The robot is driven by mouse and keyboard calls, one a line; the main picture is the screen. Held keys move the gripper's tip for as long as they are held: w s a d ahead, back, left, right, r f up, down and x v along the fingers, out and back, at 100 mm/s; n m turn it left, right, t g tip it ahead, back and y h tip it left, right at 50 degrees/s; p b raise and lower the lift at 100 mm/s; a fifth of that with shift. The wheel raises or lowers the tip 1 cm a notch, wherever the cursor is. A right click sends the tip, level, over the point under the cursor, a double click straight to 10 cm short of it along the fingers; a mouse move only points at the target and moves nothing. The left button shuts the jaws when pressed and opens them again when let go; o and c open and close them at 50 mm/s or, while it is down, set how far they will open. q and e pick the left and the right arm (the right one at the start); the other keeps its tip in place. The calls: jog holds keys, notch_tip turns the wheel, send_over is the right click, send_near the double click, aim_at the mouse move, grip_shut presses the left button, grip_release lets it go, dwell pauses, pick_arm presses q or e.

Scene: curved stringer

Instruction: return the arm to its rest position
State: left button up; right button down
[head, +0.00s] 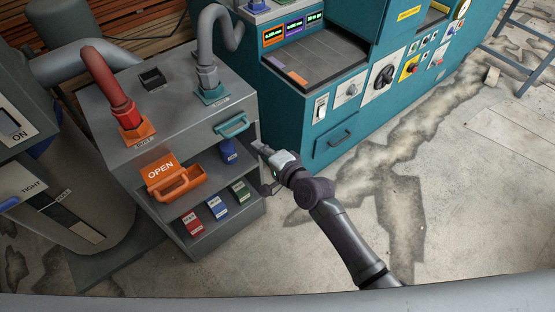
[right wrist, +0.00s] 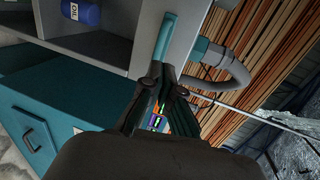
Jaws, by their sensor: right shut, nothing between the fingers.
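My right arm comes in from the lower right in the head view. Its right gripper (head: 262,150) is beside the right edge of the grey cabinet (head: 185,87), near the teal handle (head: 232,125). In the right wrist view the gripper (right wrist: 162,72) is shut and holds nothing. The teal handle (right wrist: 166,36) shows just beyond the fingertips there; I cannot tell whether they touch. My left gripper is in neither view.
The cabinet has an orange open drawer (head: 175,181), a blue bottle (head: 228,152) and small red, blue and green boxes on its shelf. A teal machine (head: 340,145) stands behind the gripper. The floor (head: 450,240) to the right is clear.

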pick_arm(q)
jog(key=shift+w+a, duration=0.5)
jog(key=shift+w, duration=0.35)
pick_arm(e)
jog(key=v, duration=0.6)
jog(key=shift+f, duration=0.2)
